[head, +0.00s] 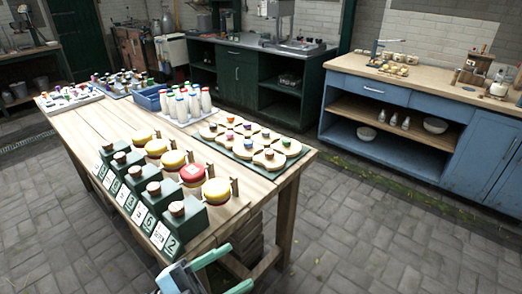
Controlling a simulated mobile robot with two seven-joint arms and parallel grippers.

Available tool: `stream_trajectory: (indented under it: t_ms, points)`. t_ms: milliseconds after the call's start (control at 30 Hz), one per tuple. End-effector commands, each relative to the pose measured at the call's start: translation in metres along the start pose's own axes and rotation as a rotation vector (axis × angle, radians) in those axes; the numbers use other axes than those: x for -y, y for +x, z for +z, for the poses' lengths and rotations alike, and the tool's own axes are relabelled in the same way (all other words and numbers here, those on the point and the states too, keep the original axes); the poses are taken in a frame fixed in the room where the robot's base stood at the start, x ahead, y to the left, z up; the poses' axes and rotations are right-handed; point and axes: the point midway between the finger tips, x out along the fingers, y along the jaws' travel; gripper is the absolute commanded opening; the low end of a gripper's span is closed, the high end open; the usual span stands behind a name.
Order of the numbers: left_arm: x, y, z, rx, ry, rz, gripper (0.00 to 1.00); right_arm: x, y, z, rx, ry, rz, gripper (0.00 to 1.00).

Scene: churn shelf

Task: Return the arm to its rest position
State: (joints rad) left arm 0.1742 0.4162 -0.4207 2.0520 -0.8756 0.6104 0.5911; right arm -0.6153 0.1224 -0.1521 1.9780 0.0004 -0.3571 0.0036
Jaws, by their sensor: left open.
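My left gripper (208,270) shows at the bottom edge of the head view, in pale teal and grey. It is open, with nothing visible between its fingers. It is in front of the near end of the wooden table (105,120), close to the green numbered blocks (180,222). Whether it touches the table cannot be told. Most of the arm is out of the picture. My right gripper is not in view.
The table holds a row of yellow and red rounds (217,190), a green tray of wooden pieces (242,152), white bottles (185,103) and a blue crate (150,97). A blue cabinet (365,110) stands at the right. The paved floor (390,230) between them is clear.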

Motion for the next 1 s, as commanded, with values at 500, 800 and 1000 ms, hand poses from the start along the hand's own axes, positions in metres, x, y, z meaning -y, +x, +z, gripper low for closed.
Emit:
stream_trajectory:
  t_ms: [500, 800, 1000]
  points:
    - [-0.136, -0.221, 0.107, 1.055, -0.642, -0.56, 0.56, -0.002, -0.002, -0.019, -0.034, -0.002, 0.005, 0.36]
    - [-0.227, -0.296, 0.081, 1.383, -0.881, -0.544, 0.56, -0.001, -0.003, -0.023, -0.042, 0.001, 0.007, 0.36]
    - [-0.238, -0.304, 0.076, 1.417, -0.911, -0.536, 0.56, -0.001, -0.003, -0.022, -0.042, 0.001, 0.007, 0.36]
